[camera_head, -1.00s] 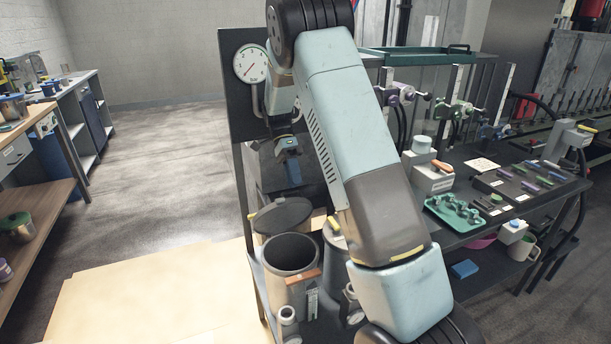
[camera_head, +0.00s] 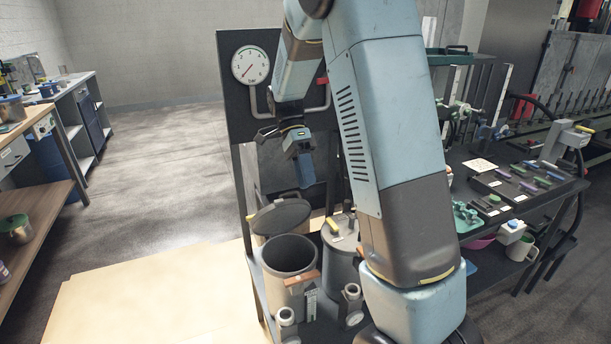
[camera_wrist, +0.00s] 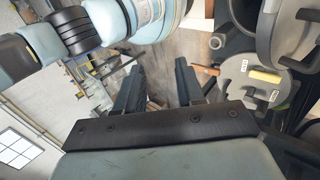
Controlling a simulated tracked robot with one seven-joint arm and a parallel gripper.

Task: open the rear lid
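Two grey pots stand on the low shelf in the head view. The left pot (camera_head: 288,285) is open, and its dark lid (camera_head: 280,215) is tilted up behind it. The right pot (camera_head: 341,265) has a flat grey lid (camera_head: 347,243) lying shut on it, with a yellow handle (camera_head: 334,224). My forearm covers the right edge of this pot. In the wrist view the shut lid (camera_wrist: 243,84) and its yellow handle (camera_wrist: 265,75) are at the right. My gripper (camera_wrist: 158,82) is empty, its two fingers apart. It hangs above and behind the pots, not touching the lid.
A dark panel with a pressure gauge (camera_head: 250,65) and a pipe stands behind my gripper. Small fittings (camera_head: 352,292) stand before the pots. A dark bench (camera_head: 530,205) with tools is at right. The floor at left is clear.

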